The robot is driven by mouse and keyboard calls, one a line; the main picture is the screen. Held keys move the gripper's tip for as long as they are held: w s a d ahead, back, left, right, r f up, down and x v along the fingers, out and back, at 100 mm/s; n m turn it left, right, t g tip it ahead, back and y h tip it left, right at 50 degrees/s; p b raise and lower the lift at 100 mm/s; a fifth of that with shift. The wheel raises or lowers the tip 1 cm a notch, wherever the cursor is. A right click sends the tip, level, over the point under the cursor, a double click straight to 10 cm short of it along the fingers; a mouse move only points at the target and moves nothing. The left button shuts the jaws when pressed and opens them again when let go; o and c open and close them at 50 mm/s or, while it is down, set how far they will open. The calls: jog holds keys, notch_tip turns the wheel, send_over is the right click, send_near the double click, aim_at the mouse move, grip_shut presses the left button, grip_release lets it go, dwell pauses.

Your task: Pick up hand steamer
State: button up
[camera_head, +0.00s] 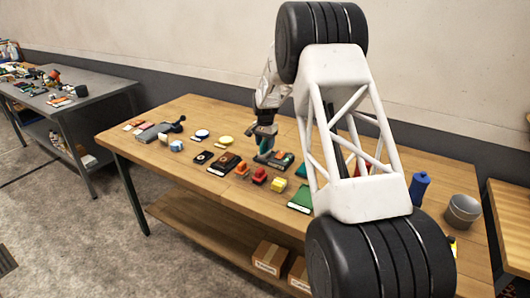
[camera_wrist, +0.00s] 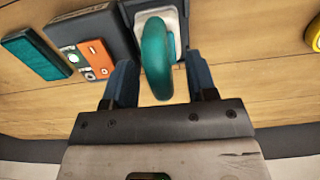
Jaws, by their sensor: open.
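The likely hand steamer (camera_wrist: 157,58) shows in the wrist view as a rounded teal handle over a pale, grey-rimmed base. My gripper (camera_wrist: 161,82) is open, with one blue finger on each side of the teal handle. A gap shows on both sides, so the fingers look apart from it. In the head view my gripper (camera_head: 265,156) is low over the middle of the wooden table (camera_head: 215,185). It partly hides the things under it there, and I cannot make out the steamer clearly.
A dark case with an orange panel (camera_wrist: 97,59) lies close left of the handle, with a green box (camera_wrist: 36,54) beyond. Small red and orange items (camera_head: 259,176) and a black box (camera_head: 225,164) lie near. A blue bottle (camera_head: 419,188) and grey pot (camera_head: 462,211) stand right.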

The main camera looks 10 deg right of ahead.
jog(key=shift+f, duration=0.8)
grip_shut()
